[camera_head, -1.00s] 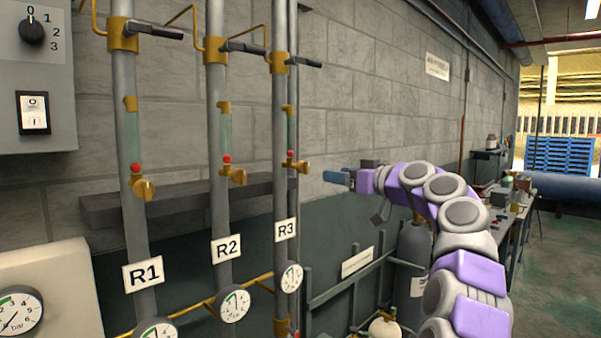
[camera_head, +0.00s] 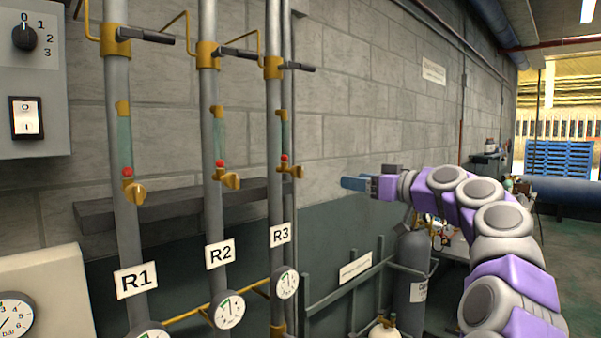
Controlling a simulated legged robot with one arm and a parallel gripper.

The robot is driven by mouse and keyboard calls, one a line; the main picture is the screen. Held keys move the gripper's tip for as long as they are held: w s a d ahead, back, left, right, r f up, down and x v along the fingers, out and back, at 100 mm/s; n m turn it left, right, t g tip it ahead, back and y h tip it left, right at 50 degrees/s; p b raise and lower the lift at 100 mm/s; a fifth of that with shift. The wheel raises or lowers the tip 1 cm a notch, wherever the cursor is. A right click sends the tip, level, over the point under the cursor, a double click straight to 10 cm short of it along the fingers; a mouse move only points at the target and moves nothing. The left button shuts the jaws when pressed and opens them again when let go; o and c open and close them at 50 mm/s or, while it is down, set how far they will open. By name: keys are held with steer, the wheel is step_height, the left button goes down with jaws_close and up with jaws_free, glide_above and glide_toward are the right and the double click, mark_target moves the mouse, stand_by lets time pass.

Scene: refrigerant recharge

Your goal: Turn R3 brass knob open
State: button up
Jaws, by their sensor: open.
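The R3 pipe (camera_head: 275,205) is the rightmost of three grey vertical pipes and carries a white R3 label (camera_head: 280,234). Its brass knob (camera_head: 296,171) sticks out to the right, just below a small red ball and a sight glass. My gripper (camera_head: 352,183) is to the right of the R3 knob at nearly the same height in the picture, with a clear gap between them. Its blue fingers point left toward the pipes. It is open and holds nothing. The fingers overlap in this view, so the space between them is hidden.
The R2 knob (camera_head: 230,181) and R1 knob (camera_head: 135,193) sit on the pipes to the left. Black-handled valves (camera_head: 298,67) are above. A dark ledge (camera_head: 180,206) runs behind the pipes. A grey cylinder (camera_head: 411,265) stands below my arm.

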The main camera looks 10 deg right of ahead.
steer(key=p+v, duration=0.1)
steer(key=v, duration=1.5)
steer(key=shift+s, duration=0.4)
steer(key=shift+a, duration=0.15)
